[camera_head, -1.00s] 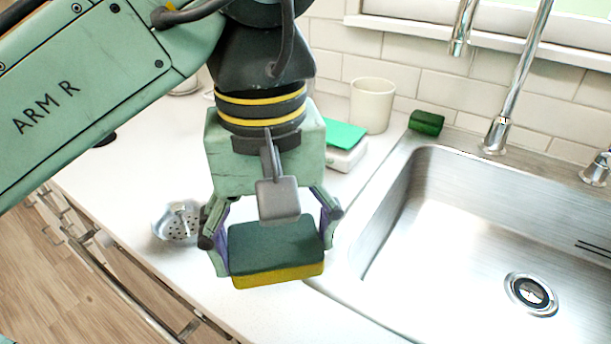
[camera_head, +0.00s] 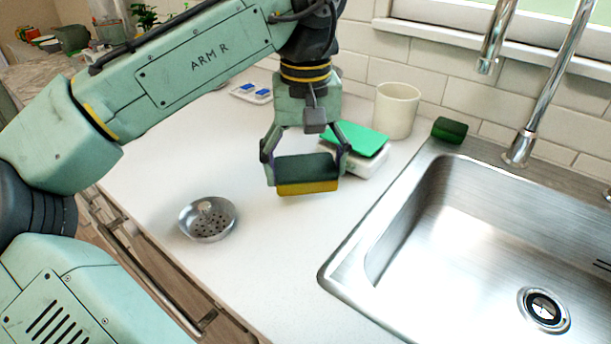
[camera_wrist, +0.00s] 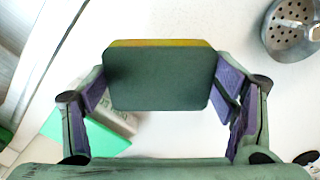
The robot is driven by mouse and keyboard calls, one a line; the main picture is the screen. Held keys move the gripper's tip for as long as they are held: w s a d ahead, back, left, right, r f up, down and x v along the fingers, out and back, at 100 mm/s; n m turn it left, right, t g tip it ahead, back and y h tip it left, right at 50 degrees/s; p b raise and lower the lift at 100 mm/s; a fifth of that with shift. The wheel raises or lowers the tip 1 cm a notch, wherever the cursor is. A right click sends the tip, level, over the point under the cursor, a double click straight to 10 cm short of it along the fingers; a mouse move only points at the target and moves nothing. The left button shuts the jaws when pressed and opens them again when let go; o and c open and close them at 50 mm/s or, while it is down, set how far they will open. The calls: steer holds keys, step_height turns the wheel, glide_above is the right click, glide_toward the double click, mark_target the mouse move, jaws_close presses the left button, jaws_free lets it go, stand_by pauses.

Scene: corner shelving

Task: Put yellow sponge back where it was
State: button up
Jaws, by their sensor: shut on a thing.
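The yellow sponge (camera_head: 307,188) has a dark green top layer and a yellow lower layer. My gripper (camera_head: 305,170) is shut on it, with one finger at each end. The sponge is held over the white counter, in front of a white box-like item with a green top; its exact height cannot be told. In the wrist view the sponge (camera_wrist: 160,78) fills the space between the two purple-padded fingers, its dark green face toward the camera and a thin yellow edge showing.
The white item (camera_head: 358,165) bears a bright green sheet (camera_head: 357,138). Behind it stands a cream cup (camera_head: 396,108). A dark green block (camera_head: 449,130) lies by the faucet (camera_head: 525,130). The steel sink (camera_head: 440,250) is at right. A metal strainer (camera_head: 208,220) sits on the counter (camera_head: 250,260).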

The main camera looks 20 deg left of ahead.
mark_target(305, 168)
steer(key=shift+s+f, duration=0.1)
steer(key=shift+f, duration=1.55)
steer(key=shift+f, duration=0.15)
steer(key=o, duration=0.8)
step_height(305, 168, up, 11)
steer(key=p, duration=1)
steer(key=shift+f, duration=0.15)
steer(key=shift+r, duration=0.85)
